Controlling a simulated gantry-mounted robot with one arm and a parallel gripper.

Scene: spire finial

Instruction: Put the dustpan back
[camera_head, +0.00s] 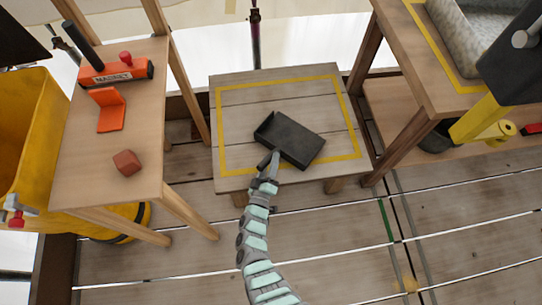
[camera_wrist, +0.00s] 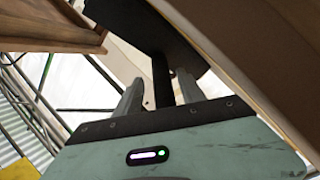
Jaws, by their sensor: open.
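The dark grey dustpan (camera_head: 290,138) lies on a low wooden table (camera_head: 228,92), inside a yellow painted outline. Its short handle points toward the lower left of the head view. My gripper (camera_head: 268,166) is at the handle end. In the wrist view, the gripper (camera_wrist: 159,80) is open, with one finger on each side of the dark handle and gaps visible beside it. The dustpan's dark pan (camera_wrist: 165,25) shows beyond the fingertips. The arm hides part of the handle in the head view.
A left wooden stand (camera_head: 85,165) holds an orange magnet block (camera_head: 118,72), an orange bracket (camera_head: 110,110) and a reddish block (camera_head: 127,162). A yellow bin (camera_head: 35,130) stands far left. A right workbench (camera_head: 405,50) holds a grey basin (camera_head: 465,35). Plank floor lies in front.

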